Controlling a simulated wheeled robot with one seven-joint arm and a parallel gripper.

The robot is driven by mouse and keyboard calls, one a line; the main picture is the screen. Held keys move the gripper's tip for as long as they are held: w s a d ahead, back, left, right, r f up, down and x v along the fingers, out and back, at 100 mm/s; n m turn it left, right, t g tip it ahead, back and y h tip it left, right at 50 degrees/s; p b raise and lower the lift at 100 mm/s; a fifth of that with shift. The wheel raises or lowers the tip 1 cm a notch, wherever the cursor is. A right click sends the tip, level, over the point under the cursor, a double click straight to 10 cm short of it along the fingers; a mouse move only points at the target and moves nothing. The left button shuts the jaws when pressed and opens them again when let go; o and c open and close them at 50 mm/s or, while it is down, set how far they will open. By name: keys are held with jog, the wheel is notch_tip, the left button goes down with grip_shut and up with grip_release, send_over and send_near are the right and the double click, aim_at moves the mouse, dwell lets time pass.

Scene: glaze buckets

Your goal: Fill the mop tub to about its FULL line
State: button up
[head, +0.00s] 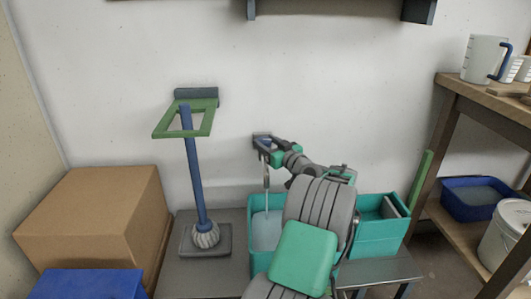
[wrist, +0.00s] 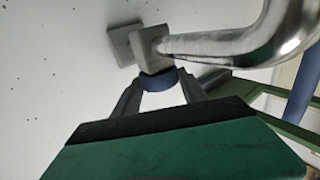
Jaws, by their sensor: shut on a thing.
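The teal mop tub (head: 256,262) stands below the wall tap, partly hidden behind my arm. Pale blue water (head: 267,230) shows in its left part; I cannot make out the FULL line. The tap's metal spout (head: 266,172) points down over this water, and a thin pale stream seems to run from it. My gripper (head: 268,146) is at the tap on the wall. In the wrist view, the fingers are shut on the round blue tap knob (wrist: 160,81), below the curved metal spout (wrist: 228,42).
A mop with a blue handle (head: 193,170) hangs through a green wall bracket (head: 168,128). A cardboard box (head: 90,220) and blue bin (head: 85,285) are at left. A wooden shelf (head: 455,92) at right holds a jug (head: 480,58), a blue basin (head: 480,205) and a white bucket (head: 500,245).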

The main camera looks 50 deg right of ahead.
jog(key=shift+d+n+t+y, duration=0.2)
jog(key=shift+n+y, duration=0.45)
jog(key=shift+y, duration=0.35)
jog(key=shift+d+n+t+y, duration=0.1)
jog(key=shift+n+t+y, duration=0.1)
jog(key=shift+n+y, duration=0.65)
jog(key=shift+y, duration=0.45)
jog(key=o, duration=1.1)
jog(key=shift+w+a+f, duration=0.1)
jog(key=shift+o, duration=1.4)
jog(key=shift+s, duration=0.2)
